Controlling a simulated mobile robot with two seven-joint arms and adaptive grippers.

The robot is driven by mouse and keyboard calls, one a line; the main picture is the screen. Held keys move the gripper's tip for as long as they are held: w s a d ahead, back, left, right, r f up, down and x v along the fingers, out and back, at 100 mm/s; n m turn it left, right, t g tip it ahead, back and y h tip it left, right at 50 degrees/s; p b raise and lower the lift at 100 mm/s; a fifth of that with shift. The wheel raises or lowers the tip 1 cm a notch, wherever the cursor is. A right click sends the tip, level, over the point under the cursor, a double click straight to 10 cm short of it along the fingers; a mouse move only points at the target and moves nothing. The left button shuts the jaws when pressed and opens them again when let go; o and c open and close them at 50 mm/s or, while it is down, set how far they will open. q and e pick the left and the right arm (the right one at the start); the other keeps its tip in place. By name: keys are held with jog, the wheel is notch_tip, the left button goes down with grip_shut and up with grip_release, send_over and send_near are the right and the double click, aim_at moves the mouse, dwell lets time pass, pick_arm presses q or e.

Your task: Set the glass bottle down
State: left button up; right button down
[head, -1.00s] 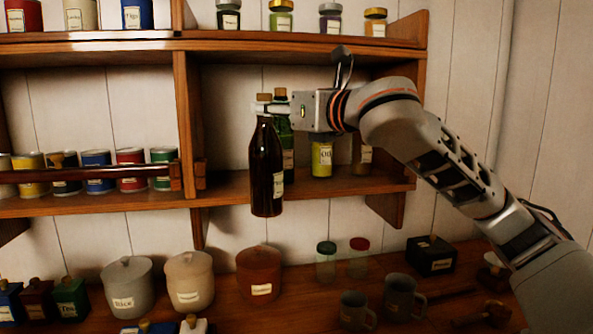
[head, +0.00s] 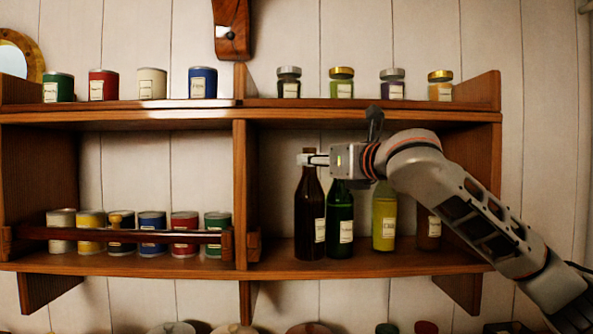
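The dark brown glass bottle (head: 309,215) with a cream label stands upright in the right bay of the lower shelf (head: 370,264), its base level with the shelf top. It seems to touch the board, but I cannot tell for sure. My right gripper (head: 313,160) reaches in from the right, with its fingers shut around the bottle's neck. My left gripper is not in view.
A green bottle (head: 340,222) stands close on the right, followed by a yellow bottle (head: 384,218) and a brown one (head: 428,228) partly behind my arm. The post (head: 244,195) stands left, with free room between. Small jars (head: 341,83) line the upper shelf.

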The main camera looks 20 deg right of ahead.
jog(key=f+x, duration=0.1)
jog(key=x, duration=0.8)
dwell(0.4)
jog(key=shift+w+f, duration=0.15)
jog(key=shift+f, duration=0.05)
jog(key=c, duration=1.7)
grip_release()
jog(key=shift+f, duration=0.2)
jog(key=shift+o, duration=0.3)
jog(key=v, duration=1.2)
